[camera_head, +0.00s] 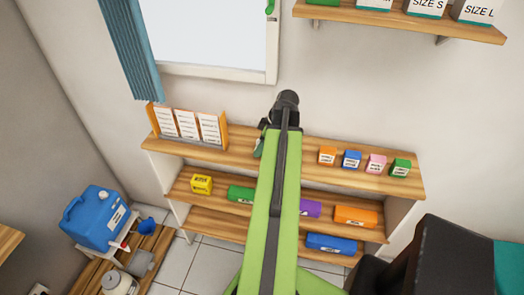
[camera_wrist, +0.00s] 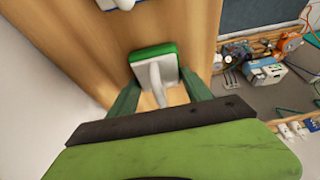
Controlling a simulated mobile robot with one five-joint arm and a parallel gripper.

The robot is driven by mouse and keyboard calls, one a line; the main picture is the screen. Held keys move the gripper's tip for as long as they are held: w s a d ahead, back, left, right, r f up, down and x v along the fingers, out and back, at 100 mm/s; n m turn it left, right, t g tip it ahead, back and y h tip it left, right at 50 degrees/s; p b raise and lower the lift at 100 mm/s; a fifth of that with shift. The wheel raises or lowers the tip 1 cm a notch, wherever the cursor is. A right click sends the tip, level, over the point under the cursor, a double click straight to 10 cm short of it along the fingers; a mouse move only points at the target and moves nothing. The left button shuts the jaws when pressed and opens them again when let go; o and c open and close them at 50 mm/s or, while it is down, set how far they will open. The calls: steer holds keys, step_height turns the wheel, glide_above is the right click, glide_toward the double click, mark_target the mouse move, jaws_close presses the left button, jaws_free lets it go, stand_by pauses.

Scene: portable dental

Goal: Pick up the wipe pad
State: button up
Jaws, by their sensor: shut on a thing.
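The wipe pad (camera_wrist: 153,66) shows in the wrist view as a white block with a green edge and a short white stem toward me. My gripper (camera_wrist: 159,84) has its two dark green fingers on either side of it, shut on it. The pad is in front of a wooden shelf surface; I cannot tell whether it touches the wood. In the head view my green arm covers most of my gripper (camera_head: 262,143) at the upper shelf, and the pad is not clearly seen.
The wooden shelf unit (camera_head: 245,158) holds a card rack (camera_head: 187,127) at left and an orange box (camera_head: 327,155), blue box (camera_head: 351,158), pink box (camera_head: 376,163) and green box (camera_head: 400,167) at right. A blue jug (camera_head: 95,217) stands lower left.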

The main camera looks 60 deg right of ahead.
steer(key=shift+c, duration=0.8)
step_height(320, 180, up, 10)
steer(key=p, duration=1)
steer(key=shift+r, duration=0.15)
steer(key=o, duration=0.7)
steer(key=c, duration=0.4)
steer(key=shift+c, duration=0.7)
